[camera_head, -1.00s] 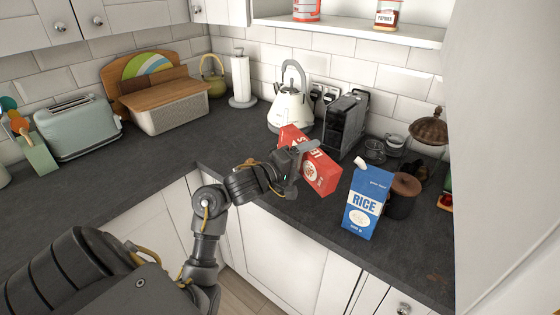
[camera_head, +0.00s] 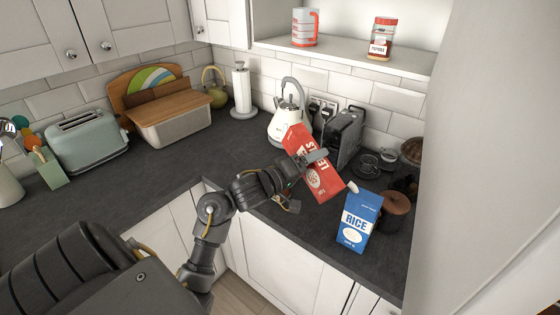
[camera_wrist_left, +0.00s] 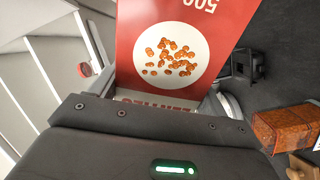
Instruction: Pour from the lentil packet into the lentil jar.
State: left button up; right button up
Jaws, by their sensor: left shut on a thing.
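A red lentil packet (camera_head: 324,184) is held tilted above the worktop, between the kettle and the rice packet. My left gripper (camera_head: 311,159) is shut on it. In the left wrist view the packet (camera_wrist_left: 125,50) fills the top middle, with a white circle of lentils and upside-down print. A dark jar with a brown lid (camera_head: 397,201) stands right of the rice packet, partly hidden by it. Clear glassware (camera_head: 368,164) stands behind. I cannot tell which of these is the lentil jar. My right gripper is not in view.
A white kettle (camera_head: 288,122) and a dark appliance (camera_head: 342,135) stand behind the lentil packet. A toaster (camera_head: 87,141) and bread bin (camera_head: 176,124) are at left. The worktop (camera_head: 150,185) is clear at left-centre.

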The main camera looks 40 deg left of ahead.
pick_arm(q)
jog(key=shift+f+m, duration=0.2)
jog(key=shift+m, duration=0.5)
notch_tip(320, 180, down, 13)
jog(key=m+b, duration=0.8)
jog(key=m, duration=0.3)
jog(key=shift+d+r, duration=0.15)
jog(key=shift+d, duration=0.05)
jog(key=shift+r, duration=0.1)
notch_tip(320, 180, up, 6)
jog(key=p, duration=0.6)
jog(key=shift+p, duration=0.3)
